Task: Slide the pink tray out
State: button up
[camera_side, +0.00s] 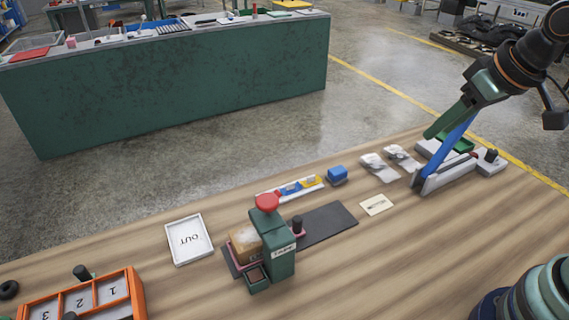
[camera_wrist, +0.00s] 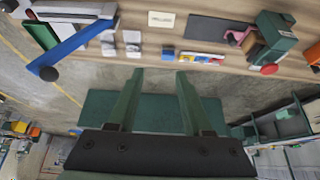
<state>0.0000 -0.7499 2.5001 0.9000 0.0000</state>
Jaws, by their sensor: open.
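The pink tray shows only in part at the green press (camera_side: 280,250). A pink piece with a dark upright knob (camera_side: 297,224) stands out at the press's right side, and a brown block sits at its left side. In the wrist view, a pink part of the tray (camera_wrist: 235,38) shows beside the green press (camera_wrist: 272,38) at the upper right. The rest is hidden by the press. My gripper (camera_wrist: 160,73) is open and empty, its two green fingers apart. In the side view, my gripper (camera_side: 430,133) is high at the right, well away from the tray.
A dark mat (camera_side: 328,223) lies right of the press. A white OUT tray (camera_side: 189,240) and an orange numbered rack (camera_side: 136,290) stand to its left. A blue lever (camera_side: 445,150) rises from a grey fixture near my gripper. Bags and a blue block (camera_side: 337,174) lie behind.

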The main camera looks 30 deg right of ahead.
jog(key=shift+o, duration=0.6)
jog(key=n+g, duration=0.6)
jog(key=n, duration=1.2)
send_over(298, 219)
notch_tip(298, 219, down, 12)
notch_tip(298, 219, down, 11)
jog(key=shift+w, duration=0.1)
grip_shut()
